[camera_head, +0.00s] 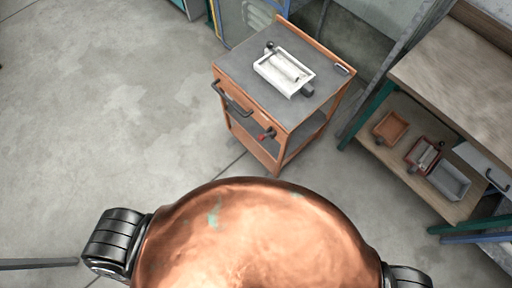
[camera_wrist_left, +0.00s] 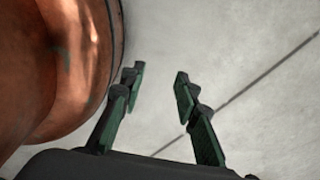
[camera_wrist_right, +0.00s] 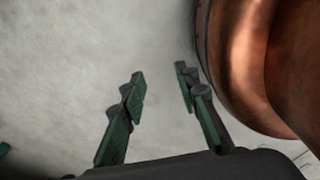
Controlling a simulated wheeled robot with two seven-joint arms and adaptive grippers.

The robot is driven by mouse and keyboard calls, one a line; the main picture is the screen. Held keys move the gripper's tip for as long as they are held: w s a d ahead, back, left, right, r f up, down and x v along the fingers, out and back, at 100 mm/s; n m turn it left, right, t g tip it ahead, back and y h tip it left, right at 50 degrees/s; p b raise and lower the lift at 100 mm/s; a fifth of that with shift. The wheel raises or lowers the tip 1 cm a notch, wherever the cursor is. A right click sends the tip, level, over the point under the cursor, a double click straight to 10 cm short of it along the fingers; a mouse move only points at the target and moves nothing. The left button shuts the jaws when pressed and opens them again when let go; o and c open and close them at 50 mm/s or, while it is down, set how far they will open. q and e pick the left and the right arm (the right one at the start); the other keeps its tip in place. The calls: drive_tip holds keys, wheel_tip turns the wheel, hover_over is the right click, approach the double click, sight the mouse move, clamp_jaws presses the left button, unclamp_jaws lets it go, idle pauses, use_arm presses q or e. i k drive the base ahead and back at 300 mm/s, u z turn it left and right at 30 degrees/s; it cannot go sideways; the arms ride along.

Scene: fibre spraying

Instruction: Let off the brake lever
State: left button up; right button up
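An orange cart (camera_head: 262,156) with a grey top stands ahead of me in the head view. A short dark lever with a red end (camera_head: 267,134) sticks out low on its front side, and it looks like the brake lever. Its exact position is too small to tell. A dark push handle (camera_head: 232,100) is on the cart's left side. My left gripper (camera_wrist_left: 158,77) is open and empty over the floor in the left wrist view. My right gripper (camera_wrist_right: 159,77) is open and empty in the right wrist view. Neither gripper shows in the head view, and both are away from the cart.
A white tray (camera_head: 261,68) with a roller lies on the cart's top. A wooden workbench (camera_head: 462,62) stands at the right; its lower shelf holds an orange tray (camera_head: 390,128), a dark red tray and a grey tray (camera_head: 449,181). The floor (camera_head: 100,110) at the left is clear.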

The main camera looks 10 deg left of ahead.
sight(261, 137)
drive_tip(key=u, duration=0.3)
drive_tip(key=k, duration=1.3)
drive_tip(key=z, duration=0.7)
drive_tip(key=i, duration=1.05)
drive_tip(key=u, duration=0.45)
